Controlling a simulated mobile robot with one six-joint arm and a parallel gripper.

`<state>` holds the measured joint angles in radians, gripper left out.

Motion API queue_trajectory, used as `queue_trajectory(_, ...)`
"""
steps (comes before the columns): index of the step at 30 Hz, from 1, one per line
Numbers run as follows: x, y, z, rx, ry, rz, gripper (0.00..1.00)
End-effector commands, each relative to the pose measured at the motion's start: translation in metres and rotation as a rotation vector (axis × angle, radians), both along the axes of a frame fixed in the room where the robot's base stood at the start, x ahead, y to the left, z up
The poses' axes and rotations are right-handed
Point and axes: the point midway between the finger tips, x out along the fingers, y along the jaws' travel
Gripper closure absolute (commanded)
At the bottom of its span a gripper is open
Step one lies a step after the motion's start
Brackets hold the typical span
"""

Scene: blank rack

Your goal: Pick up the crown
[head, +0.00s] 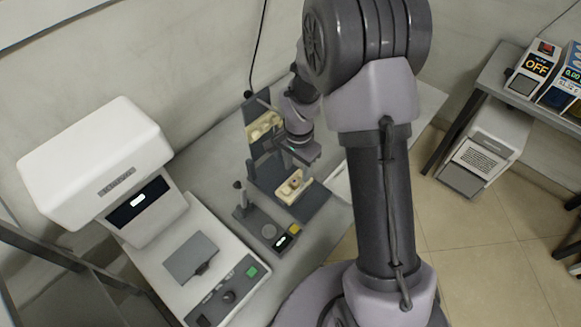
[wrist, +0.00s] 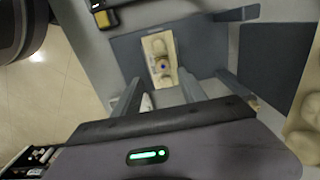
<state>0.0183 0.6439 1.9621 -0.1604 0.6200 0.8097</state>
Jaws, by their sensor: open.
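A beige block (head: 294,187) lies on a dark grey plate (head: 313,203) on the bench. In the wrist view the block (wrist: 157,44) carries pale rounded shapes. Among them is a small round piece with a dark bluish centre (wrist: 162,67); it may be the crown, but it is too small to be sure. My gripper (wrist: 160,80) is open and empty, its two fingers apart on either side of the block's near end. In the head view my gripper (head: 302,152) is above and just behind the block; its fingertips are not clear there.
An upright dark panel with a beige piece (head: 264,127) stands behind my gripper. A large white machine (head: 120,190) fills the left.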

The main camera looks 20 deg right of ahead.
Motion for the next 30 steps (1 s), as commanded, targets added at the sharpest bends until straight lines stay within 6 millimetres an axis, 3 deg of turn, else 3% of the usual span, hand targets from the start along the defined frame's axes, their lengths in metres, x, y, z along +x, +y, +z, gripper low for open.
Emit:
queue_trajectory(9, 0.006, 0.003, -0.055, 0.001, 0.003, 0.0, 0.51)
queue_trajectory(15, 0.007, 0.003, -0.057, 0.001, 0.001, 0.001, 0.51)
queue_trajectory(16, 0.007, 0.003, -0.056, 0.001, 0.001, 0.001, 0.53)
queue_trajectory(23, 0.006, 0.003, -0.056, 0.001, 0.001, 0.001, 0.98)
queue_trajectory(30, 0.006, 0.003, -0.056, 0.001, 0.001, 0.001, 1.0)
